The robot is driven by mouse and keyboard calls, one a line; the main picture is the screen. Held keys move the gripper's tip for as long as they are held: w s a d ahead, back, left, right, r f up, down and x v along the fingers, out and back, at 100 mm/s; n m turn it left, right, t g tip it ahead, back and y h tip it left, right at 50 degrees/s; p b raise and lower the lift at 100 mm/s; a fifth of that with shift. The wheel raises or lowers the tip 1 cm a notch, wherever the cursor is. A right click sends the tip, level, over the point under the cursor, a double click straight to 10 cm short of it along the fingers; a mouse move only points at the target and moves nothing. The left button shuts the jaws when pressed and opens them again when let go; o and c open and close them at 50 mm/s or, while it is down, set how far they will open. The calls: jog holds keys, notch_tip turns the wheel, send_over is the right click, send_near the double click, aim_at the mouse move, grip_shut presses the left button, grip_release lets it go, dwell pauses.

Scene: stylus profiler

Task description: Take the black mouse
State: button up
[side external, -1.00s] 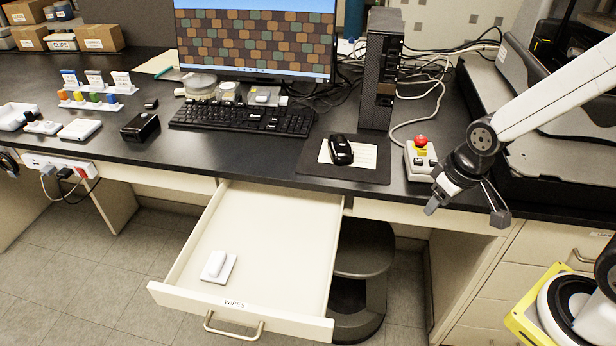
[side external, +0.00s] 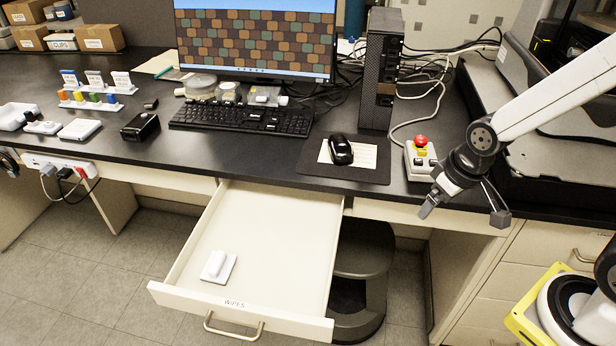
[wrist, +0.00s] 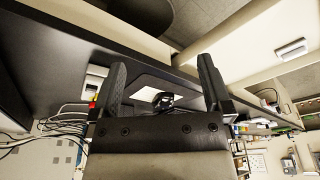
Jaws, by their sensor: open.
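The black mouse (side external: 341,150) rests on a white paper (side external: 364,156) on the dark mouse pad (side external: 318,171), near the front edge of the desk. My gripper (side external: 462,213) is open and empty, right of the mouse and apart from it, just off the desk's front edge. In the wrist view the mouse (wrist: 165,100) shows between the fingers of my gripper (wrist: 163,85), some distance beyond them and partly hidden by the gripper body.
A control box (side external: 421,161) with a red button stands between the mouse pad and my gripper. The keyboard (side external: 243,118) is left of the mouse, and a computer tower (side external: 381,75) stands behind it. An open drawer (side external: 262,235) juts out below the desk edge.

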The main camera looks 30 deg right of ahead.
jog(key=shift+r, duration=0.1)
notch_tip(320, 180, up, 5)
jog(key=n+t+h, duration=0.6)
jog(key=n+t, duration=0.3)
jog(key=n, duration=2.2)
send_over(344, 151)
jog(key=s+a, duration=0.2)
jog(key=s, duration=0.3)
jog(key=shift+t, duration=0.3)
jog(key=f, duration=0.9)
jog(key=shift+w+f, duration=0.2)
jog(key=shift+f, duration=0.1)
jog(key=shift+a+f, duration=0.1)
jog(key=shift+f, duration=0.5)
jog(key=shift+w, duration=0.1)
